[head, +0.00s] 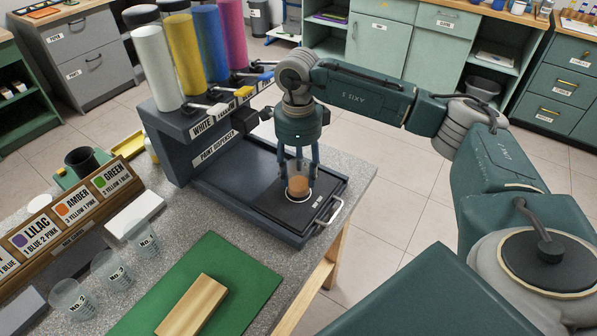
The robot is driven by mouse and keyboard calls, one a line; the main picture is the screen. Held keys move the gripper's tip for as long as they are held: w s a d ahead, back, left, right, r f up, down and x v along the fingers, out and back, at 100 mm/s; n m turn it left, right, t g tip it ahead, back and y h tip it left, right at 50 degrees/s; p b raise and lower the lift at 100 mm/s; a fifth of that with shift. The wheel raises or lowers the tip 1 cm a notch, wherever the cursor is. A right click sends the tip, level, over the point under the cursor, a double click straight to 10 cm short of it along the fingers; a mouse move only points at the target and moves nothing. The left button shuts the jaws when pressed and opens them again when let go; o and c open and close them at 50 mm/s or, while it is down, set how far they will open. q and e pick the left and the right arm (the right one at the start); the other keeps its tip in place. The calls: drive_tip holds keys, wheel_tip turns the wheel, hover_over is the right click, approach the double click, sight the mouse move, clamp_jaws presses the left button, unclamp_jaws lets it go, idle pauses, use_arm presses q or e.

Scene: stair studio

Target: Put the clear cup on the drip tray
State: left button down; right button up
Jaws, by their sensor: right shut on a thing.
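My right gripper (298,177) points straight down over the front end of the drip tray (237,208) of the paint dispenser. Its fingers are shut on the clear cup (298,186), which stands upright between them and shows orange-brown inside. The cup's bottom is at a white ring marked on a black plate in the tray. I cannot tell whether it touches the plate or hangs just above it. The fingers hide the cup's sides. My left gripper is not in view.
The paint dispenser (213,143) carries white, yellow, blue and pink cylinders with taps. Three clear cups (117,270) stand at the left by a recipe board (75,217). A wooden block (193,306) lies on a green mat (228,258). A metal handle (333,211) sticks out at the tray's right.

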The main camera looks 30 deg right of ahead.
drive_tip(key=shift+f, duration=0.4)
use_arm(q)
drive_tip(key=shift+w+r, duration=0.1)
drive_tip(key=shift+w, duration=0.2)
use_arm(e)
drive_tip(key=shift+f, duration=0.15)
drive_tip(key=o, duration=1.3)
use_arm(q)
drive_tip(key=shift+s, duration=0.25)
